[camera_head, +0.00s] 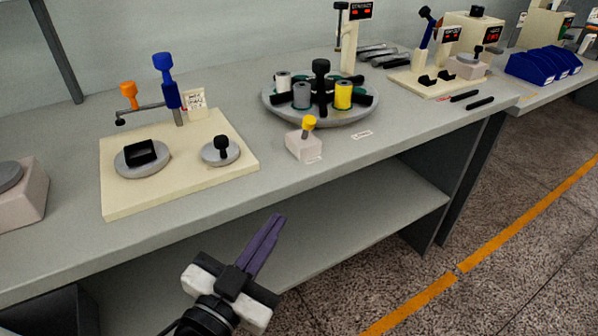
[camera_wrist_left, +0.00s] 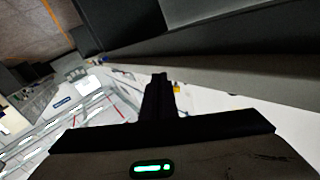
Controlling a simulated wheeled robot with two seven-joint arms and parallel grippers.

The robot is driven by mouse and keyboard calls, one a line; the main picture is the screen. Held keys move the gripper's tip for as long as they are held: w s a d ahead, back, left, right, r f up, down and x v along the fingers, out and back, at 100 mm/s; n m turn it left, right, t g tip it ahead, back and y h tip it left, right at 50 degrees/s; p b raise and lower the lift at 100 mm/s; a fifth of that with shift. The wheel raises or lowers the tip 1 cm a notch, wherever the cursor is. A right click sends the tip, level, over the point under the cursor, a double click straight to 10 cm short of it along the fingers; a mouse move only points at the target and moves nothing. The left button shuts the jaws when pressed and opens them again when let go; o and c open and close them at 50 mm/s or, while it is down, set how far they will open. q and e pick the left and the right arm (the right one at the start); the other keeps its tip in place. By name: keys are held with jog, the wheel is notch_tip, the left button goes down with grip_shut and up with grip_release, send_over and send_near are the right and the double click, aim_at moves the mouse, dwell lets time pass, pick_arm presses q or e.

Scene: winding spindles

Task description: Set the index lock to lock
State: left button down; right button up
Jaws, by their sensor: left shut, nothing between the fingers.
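What looks like the index lock is a small pale box (camera_head: 303,146) with a yellow-knobbed lever (camera_head: 309,122). It stands on the bench at the front edge of the round turntable (camera_head: 320,115). I cannot tell its setting from the lever. My left gripper (camera_head: 278,216) is in front of the bench, apart from the lock, with its dark purple fingers shut together and nothing between them. The fingers also show dark in the left wrist view (camera_wrist_left: 158,80). My right gripper is not in view.
The turntable carries several spools and a black central knob. To its left, a cream board (camera_head: 118,200) holds a blue-handled lever (camera_head: 163,62) and two round bases. A lower shelf (camera_head: 330,235) lies under the bench. Blue bins (camera_head: 540,65) stand at the far right.

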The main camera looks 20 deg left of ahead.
pick_arm(q)
notch_tip(320, 180, up, 6)
jog(key=t+b, duration=0.1)
jog(key=t, duration=0.1)
jog(key=shift+s+a+r+m+t+y, duration=0.15)
jog(key=shift+s+a+m+t+y, duration=0.15)
jog(key=shift+s+a, duration=0.15)
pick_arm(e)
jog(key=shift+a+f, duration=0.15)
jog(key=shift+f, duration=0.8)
pick_arm(q)
jog(key=p, duration=0.3)
send_near(307, 127)
jog(key=x, duration=0.6)
jog(key=shift+w, duration=0.25)
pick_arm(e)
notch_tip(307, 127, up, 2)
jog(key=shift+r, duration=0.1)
pick_arm(q)
jog(key=shift+r, duration=0.1)
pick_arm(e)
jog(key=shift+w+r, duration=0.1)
